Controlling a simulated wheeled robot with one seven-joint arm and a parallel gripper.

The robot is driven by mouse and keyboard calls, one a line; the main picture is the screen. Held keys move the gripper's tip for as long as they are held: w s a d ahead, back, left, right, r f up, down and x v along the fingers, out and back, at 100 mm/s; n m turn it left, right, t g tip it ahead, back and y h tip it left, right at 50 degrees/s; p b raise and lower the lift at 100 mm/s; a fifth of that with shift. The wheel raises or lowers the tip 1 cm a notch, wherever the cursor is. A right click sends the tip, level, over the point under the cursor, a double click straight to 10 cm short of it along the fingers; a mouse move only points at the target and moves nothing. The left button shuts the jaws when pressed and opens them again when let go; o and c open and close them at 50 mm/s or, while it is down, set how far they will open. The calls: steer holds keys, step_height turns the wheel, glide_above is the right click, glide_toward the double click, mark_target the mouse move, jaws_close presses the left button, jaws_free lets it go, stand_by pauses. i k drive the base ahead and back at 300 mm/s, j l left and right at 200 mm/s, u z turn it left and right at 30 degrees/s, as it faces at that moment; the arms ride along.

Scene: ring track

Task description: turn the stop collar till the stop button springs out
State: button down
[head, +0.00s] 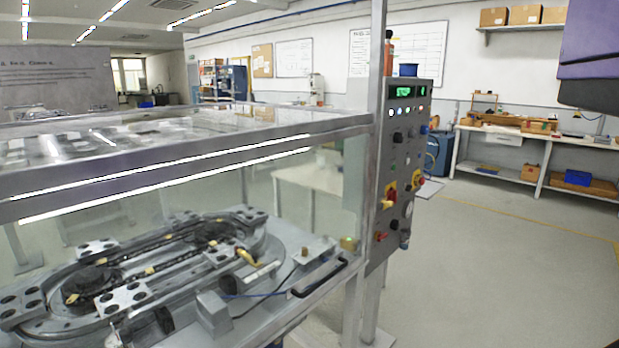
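The grey control panel (401,130) stands on a metal post at the right end of the glazed machine, seen at a steep angle. Low on its face is a red and yellow control (420,181), which looks like the stop button. A red handle on a yellow plate (390,194) sits to its left. The stop collar is too small to make out, and I cannot tell whether the button is in or out. My gripper is not in view.
The glass-sided enclosure (180,165) with the ring track (150,262) fills the left. A black handle (320,280) projects at its front. The floor (490,260) right of the panel is clear. A workbench (545,135) stands along the back wall.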

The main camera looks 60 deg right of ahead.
mark_target(416, 183)
steer(key=z, duration=2.15)
